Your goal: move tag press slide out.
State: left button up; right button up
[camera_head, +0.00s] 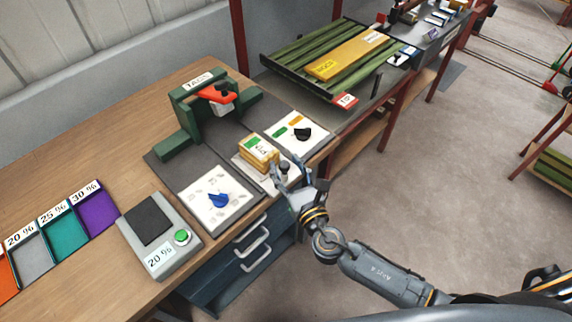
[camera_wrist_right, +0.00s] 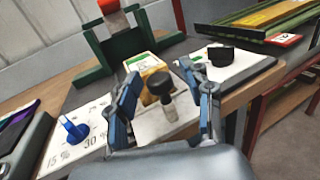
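The tag press is a green frame (camera_head: 187,110) with an orange-red head (camera_head: 217,93) on the bench. Its slide, a pale plate (camera_head: 244,168), sits in front of it at the bench edge. A yellow block with a green and white label (camera_head: 258,152) is on the slide; it also shows in the right wrist view (camera_wrist_right: 146,66). The slide's black knob (camera_wrist_right: 160,84) stands on a pale post. My right gripper (camera_wrist_right: 165,92) is open, with one finger on each side of the knob. Contact with it is not clear. My left gripper is not in view.
A panel with a blue dial (camera_head: 218,199) lies left of the slide, and a panel with a black dial (camera_head: 303,134) lies right of it. A scale with a green button (camera_head: 160,234) and coloured trays (camera_head: 64,234) are farther left. Drawers with handles (camera_head: 252,240) are below.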

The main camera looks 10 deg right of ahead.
jog(key=shift+w+f, duration=0.1)
jog(key=shift+w, duration=0.1)
jog(key=s+d, duration=0.2)
jog(key=s, duration=1)
jog(key=shift+d, duration=0.2)
jog(key=d+f+m+g+h, duration=0.2)
jog(key=d+f+m, duration=0.15)
jog(key=f, duration=0.55)
jog(key=d+f+m+g+h, duration=0.1)
jog(key=d+f+m+g, duration=0.25)
jog(key=f, duration=0.55)
jog(key=s+d+f+m+g+h, duration=0.1)
jog(key=s+d+f+m+g, duration=0.15)
jog(key=s+f+m, duration=0.4)
jog(key=s+d+f+m+g+h, duration=0.1)
jog(key=d+f+m+g, duration=0.2)
jog(key=f, duration=0.7)
jog(key=s+f+m+g, duration=0.2)
jog(key=s+f+m, duration=0.2)
jog(key=s+m, duration=0.2)
jog(key=s+a+f+m+g+y, duration=0.1)
jog(key=s+f+m, duration=0.4)
jog(key=s, duration=0.5)
jog(key=s+f+m+g, duration=0.2)
jog(key=s+f+m, duration=0.3)
jog(key=s+m, duration=0.3)
jog(key=shift+a+f+g+y+b, duration=0.15)
jog(key=shift+a+g+y+b, duration=0.15)
jog(key=shift+a+b, duration=0.1)
